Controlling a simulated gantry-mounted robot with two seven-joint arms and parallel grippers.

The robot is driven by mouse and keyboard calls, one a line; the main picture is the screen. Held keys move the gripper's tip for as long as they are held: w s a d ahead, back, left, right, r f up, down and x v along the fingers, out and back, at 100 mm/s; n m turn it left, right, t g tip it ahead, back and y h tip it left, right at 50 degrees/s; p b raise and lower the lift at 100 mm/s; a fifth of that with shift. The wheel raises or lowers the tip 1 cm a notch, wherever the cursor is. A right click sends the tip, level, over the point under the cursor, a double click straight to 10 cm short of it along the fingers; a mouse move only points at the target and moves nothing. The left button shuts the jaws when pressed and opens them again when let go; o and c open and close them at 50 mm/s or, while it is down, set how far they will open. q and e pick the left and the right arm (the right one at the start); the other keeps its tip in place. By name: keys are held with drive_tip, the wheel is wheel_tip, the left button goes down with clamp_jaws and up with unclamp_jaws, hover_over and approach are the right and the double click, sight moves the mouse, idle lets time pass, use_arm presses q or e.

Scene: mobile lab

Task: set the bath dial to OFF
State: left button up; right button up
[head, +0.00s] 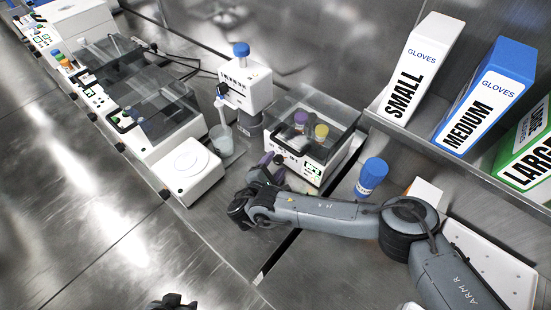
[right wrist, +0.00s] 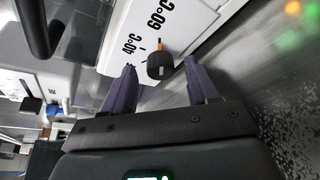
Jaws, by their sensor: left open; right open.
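The bath (head: 322,150) is a white box with a clear lid, right of centre in the head view. In the right wrist view its front panel (right wrist: 190,20) carries the labels 40°C and 60°C. The black dial (right wrist: 160,67) has an orange mark that points toward the 60°C label. The OFF label is not visible. My right gripper (right wrist: 161,84) is open, with a purple finger to each side of the dial and gaps between. In the head view, my right gripper (head: 274,166) is at the bath's front. My left gripper (head: 173,301) is partly visible at the bottom edge.
A blue-capped bottle (head: 371,177) stands right of the bath, behind my right arm. A white dispenser (head: 245,85) and a beaker (head: 222,140) are on the left. Glove boxes (head: 482,95) stand on a shelf. The front bench (head: 80,220) is clear.

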drive_tip(key=shift+w+d+f, duration=0.15)
drive_tip(key=shift+w+d, duration=0.2)
drive_tip(key=shift+w, duration=0.2)
drive_tip(key=c, duration=1)
drive_tip(key=shift+c, duration=0.2)
